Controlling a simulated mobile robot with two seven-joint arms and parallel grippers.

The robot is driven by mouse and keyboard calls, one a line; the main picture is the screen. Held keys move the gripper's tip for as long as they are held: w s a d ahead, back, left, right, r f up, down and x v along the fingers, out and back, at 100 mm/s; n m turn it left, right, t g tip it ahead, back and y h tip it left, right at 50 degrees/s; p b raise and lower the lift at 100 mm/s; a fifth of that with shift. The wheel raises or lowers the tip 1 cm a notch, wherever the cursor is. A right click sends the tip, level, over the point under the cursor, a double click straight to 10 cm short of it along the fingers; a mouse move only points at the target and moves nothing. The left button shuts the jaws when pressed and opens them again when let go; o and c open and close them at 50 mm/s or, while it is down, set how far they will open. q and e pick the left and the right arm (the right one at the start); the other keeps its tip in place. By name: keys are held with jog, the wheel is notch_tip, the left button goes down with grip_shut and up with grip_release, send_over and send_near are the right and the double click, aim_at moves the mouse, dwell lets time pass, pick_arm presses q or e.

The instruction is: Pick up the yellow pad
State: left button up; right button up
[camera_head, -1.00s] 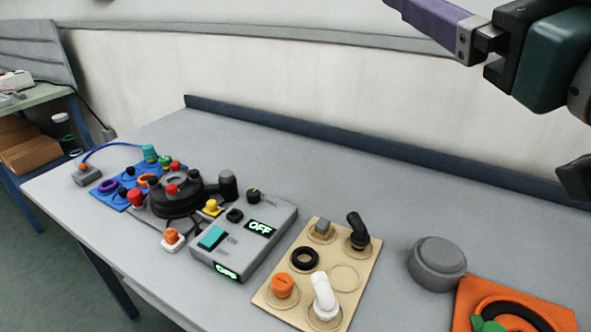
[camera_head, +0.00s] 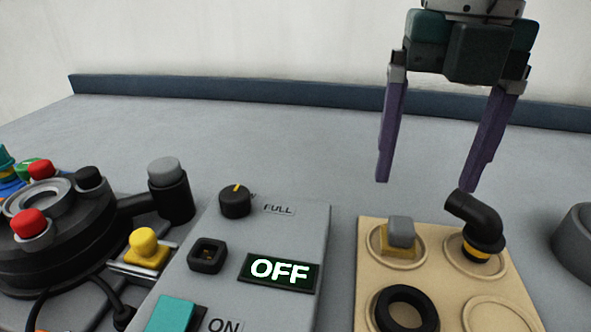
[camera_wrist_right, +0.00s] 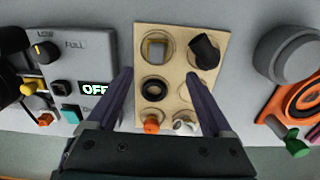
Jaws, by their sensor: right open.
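A small block with a grey top and yellow lower part (camera_head: 384,243), probably the yellow pad, sits in the far-left ring of the beige tray (camera_head: 372,270). It also shows in the right wrist view (camera_wrist_right: 156,48), ahead of the fingertips. My right gripper (camera_head: 426,185) is open and empty, its two purple fingers pointing down above the table, beyond and above the tray. In the right wrist view the fingers (camera_wrist_right: 160,73) spread over the tray's middle. My left gripper is not in view.
A black elbow fitting (camera_head: 475,222) stands right of the block, with a black ring (camera_head: 405,310) nearer. Left is a grey control box (camera_head: 310,225) showing OFF, then a yellow knob (camera_head: 147,245) and a black round device (camera_head: 60,250). A grey round lid (camera_head: 578,235) is at right.

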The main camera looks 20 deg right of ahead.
aim_at(404, 227)
jog(key=f, duration=0.3)
jog(key=shift+s+f, duration=0.3)
jog(key=f, duration=0.3)
jog(key=w+f, duration=0.1)
jog(key=f, duration=0.1)
jog(key=shift+a+f+b, duration=0.2)
jog(key=shift+b, duration=0.1)
grip_shut()
